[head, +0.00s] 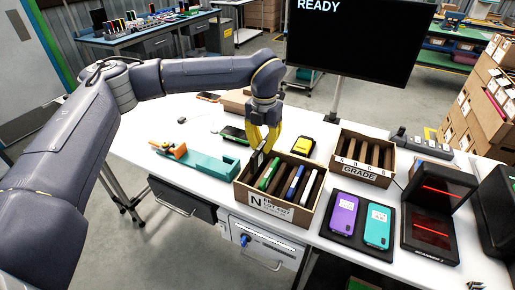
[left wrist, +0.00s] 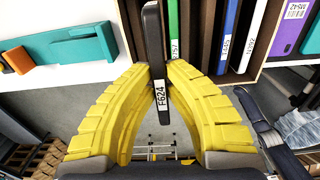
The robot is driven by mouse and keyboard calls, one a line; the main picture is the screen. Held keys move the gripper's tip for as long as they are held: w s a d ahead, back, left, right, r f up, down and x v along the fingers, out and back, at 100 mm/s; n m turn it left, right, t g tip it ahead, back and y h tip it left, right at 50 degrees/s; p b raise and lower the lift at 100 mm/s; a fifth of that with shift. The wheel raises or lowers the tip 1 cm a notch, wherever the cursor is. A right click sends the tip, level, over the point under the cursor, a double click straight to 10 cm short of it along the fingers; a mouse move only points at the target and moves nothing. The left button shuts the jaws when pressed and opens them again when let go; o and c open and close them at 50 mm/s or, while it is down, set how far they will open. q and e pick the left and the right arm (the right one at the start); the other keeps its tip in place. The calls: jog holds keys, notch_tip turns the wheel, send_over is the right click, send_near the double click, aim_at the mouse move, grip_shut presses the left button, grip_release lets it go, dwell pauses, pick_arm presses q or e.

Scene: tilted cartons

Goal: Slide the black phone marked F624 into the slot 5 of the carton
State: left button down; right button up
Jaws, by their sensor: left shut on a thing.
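My left gripper (head: 266,137) is shut on the black phone (head: 257,160), holding it upright by one end. In the left wrist view the phone (left wrist: 152,45) shows edge-on between the yellow fingers (left wrist: 158,92), with its F624 label facing me. The phone is over the left end of the brown carton marked N (head: 251,200); I cannot tell whether its lower end is inside a slot. The carton has dark dividers and holds a green phone (head: 268,175) and blue and white ones (head: 294,182) to the right of the held phone. My right gripper is not in view.
A GRADE carton (head: 359,173) stands behind right. A teal and orange fixture (head: 205,164) is left. A yellow phone (head: 303,146) lies behind the carton. A dark tray (head: 347,237) holds purple and teal phones, beside a scanner (head: 432,230). A monitor (head: 350,42) stands behind.

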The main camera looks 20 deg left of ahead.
pick_arm(q)
jog(key=f, duration=0.1)
jog(key=a+f, duration=0.1)
jog(key=f, duration=0.1)
jog(key=shift+w+a, duration=0.3)
jog(key=shift+a, duration=0.1)
jog(key=shift+f, duration=3.55)
jog(key=shift+f, duration=0.45)
jog(key=c, duration=1.4)
grip_release()
jog(key=shift+c, duration=0.2)
jog(key=shift+o, duration=0.2)
jog(key=shift+a, duration=0.1)
notch_tip(320, 180, up, 12)
jog(key=shift+d, duration=0.25)
jog(key=shift+r, duration=0.15)
